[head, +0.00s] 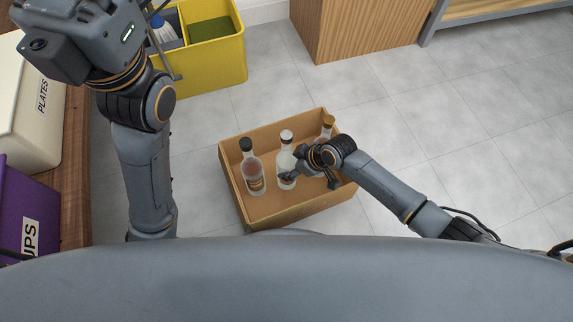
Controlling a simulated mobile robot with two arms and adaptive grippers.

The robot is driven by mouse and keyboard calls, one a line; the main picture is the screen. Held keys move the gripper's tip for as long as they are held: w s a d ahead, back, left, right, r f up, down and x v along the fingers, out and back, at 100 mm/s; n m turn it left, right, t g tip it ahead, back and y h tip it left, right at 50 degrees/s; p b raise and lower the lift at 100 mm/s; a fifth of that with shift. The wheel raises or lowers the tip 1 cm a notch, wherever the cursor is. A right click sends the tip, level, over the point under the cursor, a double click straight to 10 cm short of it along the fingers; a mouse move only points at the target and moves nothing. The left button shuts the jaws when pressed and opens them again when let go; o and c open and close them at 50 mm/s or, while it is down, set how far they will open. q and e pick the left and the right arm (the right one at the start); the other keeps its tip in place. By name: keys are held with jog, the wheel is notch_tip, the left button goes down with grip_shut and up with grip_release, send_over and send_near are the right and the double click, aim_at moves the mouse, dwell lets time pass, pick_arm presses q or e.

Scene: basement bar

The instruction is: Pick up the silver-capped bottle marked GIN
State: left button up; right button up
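A cardboard box (284,216) on the tiled floor holds three clear bottles, all upright. The middle bottle (285,160) has a silver-white cap; its label is too small to read. A black-capped bottle (252,173) stands to its left, and a gold-capped bottle (327,131) stands at the right, partly hidden by my gripper. My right gripper (310,181) is over the box with its fingers spread, one finger beside or in front of the middle bottle. I cannot tell whether it touches. My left arm is raised at the upper left; its fingers do not show clearly.
A yellow bin (222,71) with a white-and-blue bottle (161,28) stands behind the box on the left. A wooden cabinet (360,30) is at the back. A white PLATES box (22,110) and a purple box (22,215) sit at the left edge. Floor to the right is clear.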

jog(key=c, duration=0.7)
jog(key=shift+r, duration=0.1)
jog(key=shift+r, duration=0.1)
